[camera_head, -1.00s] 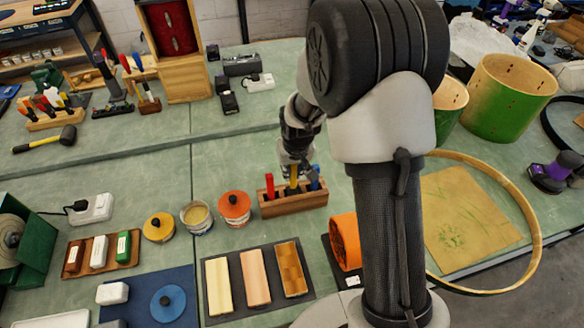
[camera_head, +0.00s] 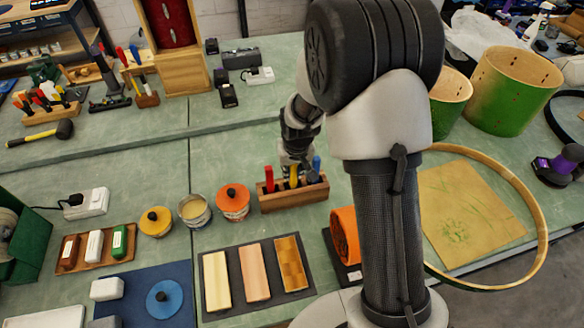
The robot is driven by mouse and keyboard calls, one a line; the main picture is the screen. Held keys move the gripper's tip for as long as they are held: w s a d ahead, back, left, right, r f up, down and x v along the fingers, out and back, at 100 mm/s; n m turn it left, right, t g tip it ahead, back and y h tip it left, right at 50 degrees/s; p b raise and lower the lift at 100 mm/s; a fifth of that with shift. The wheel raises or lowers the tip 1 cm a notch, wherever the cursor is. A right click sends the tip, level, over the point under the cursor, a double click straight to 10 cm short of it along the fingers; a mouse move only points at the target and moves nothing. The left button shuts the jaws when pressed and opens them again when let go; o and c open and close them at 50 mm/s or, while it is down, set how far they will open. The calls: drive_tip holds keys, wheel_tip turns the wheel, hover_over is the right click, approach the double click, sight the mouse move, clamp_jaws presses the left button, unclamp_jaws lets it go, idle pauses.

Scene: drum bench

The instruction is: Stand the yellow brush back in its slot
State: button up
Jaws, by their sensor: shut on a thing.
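The yellow brush (camera_head: 293,178) stands about upright at the middle of the wooden slotted block (camera_head: 293,201). My gripper (camera_head: 294,166) is above the block and shut on the brush's upper part. The brush's lower part meets the block's top, but I cannot tell how deep it sits in the slot. A red-handled tool (camera_head: 269,179) stands in the block to the left, and a blue-handled one (camera_head: 316,165) to the right. My arm hides part of the area behind the block.
An orange-lidded tin (camera_head: 232,200) and an open tin (camera_head: 195,211) stand left of the block. A dark mat (camera_head: 233,307) with wooden strips lies in front. An orange roll (camera_head: 344,238) is at front right. Bench behind the block is clear.

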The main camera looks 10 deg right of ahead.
drive_tip(key=shift+f, duration=0.1)
drive_tip(key=o, duration=0.9)
drive_tip(key=v, duration=1.2)
